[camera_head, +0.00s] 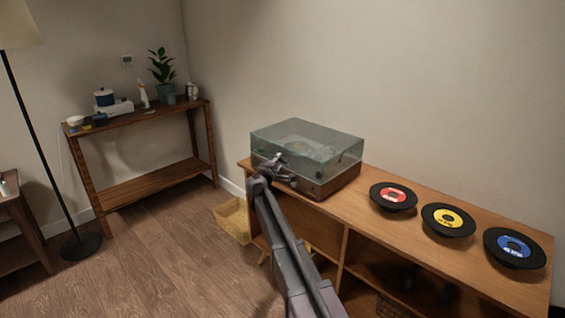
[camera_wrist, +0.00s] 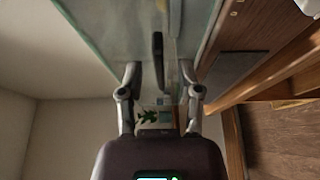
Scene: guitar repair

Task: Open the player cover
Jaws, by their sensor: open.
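The record player stands on the left end of the wooden cabinet, with a clear greenish cover (camera_head: 322,148) lying shut over its wooden base (camera_head: 336,183). My gripper (camera_head: 272,163) is at the front left of the player, close to the cover's front face. In the wrist view my gripper (camera_wrist: 162,88) is open, with one finger on each side. The cover (camera_wrist: 110,30) fills the top there, and a dark upright handle (camera_wrist: 158,58) on it shows between the finger lines, just beyond the tips. I cannot tell whether the fingers touch the cover.
Three records with red (camera_head: 394,195), yellow (camera_head: 448,219) and blue (camera_head: 514,246) labels lie on the cabinet top (camera_head: 350,215) to the right. A yellow crate (camera_head: 233,220) is on the floor at left. A side table (camera_head: 150,180) with a plant stands at the back left.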

